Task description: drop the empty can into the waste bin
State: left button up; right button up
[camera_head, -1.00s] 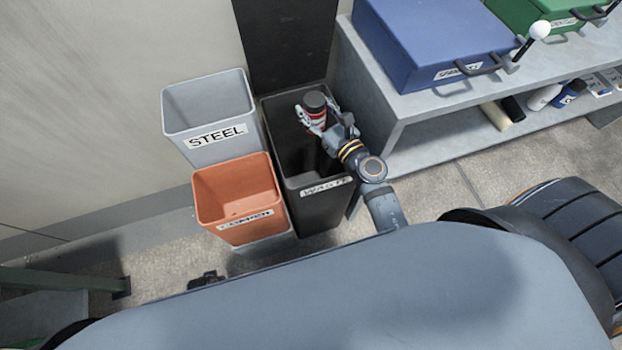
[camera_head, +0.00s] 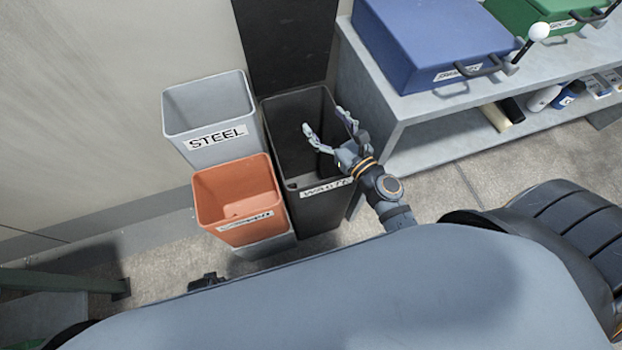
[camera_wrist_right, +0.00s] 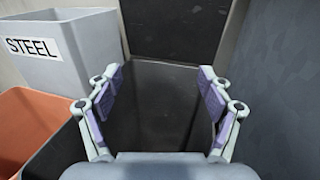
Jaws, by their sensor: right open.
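The waste bin (camera_head: 321,207) is tall, black and open-topped, with a label on its front and a raised dark lid behind it. Its dark inside (camera_wrist_right: 155,105) also shows in the right wrist view. My right gripper (camera_head: 327,120) is open and empty over the bin's mouth, and its spread padded fingers show in the right wrist view (camera_wrist_right: 158,95). The can is not visible in either view now; the bin's floor is too dark to make out. A small dark part at the lower edge of the head view (camera_head: 207,281) may be my left gripper.
A grey STEEL bin (camera_head: 205,150) stands left of the waste bin, with an orange bin (camera_head: 240,234) in front of it. A grey bench (camera_head: 440,135) at the right carries a blue case (camera_head: 430,40) and a green case (camera_head: 545,12).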

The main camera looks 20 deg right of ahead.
jog(key=v, duration=0.7)
jog(key=shift+s, duration=0.1)
dwell(0.6)
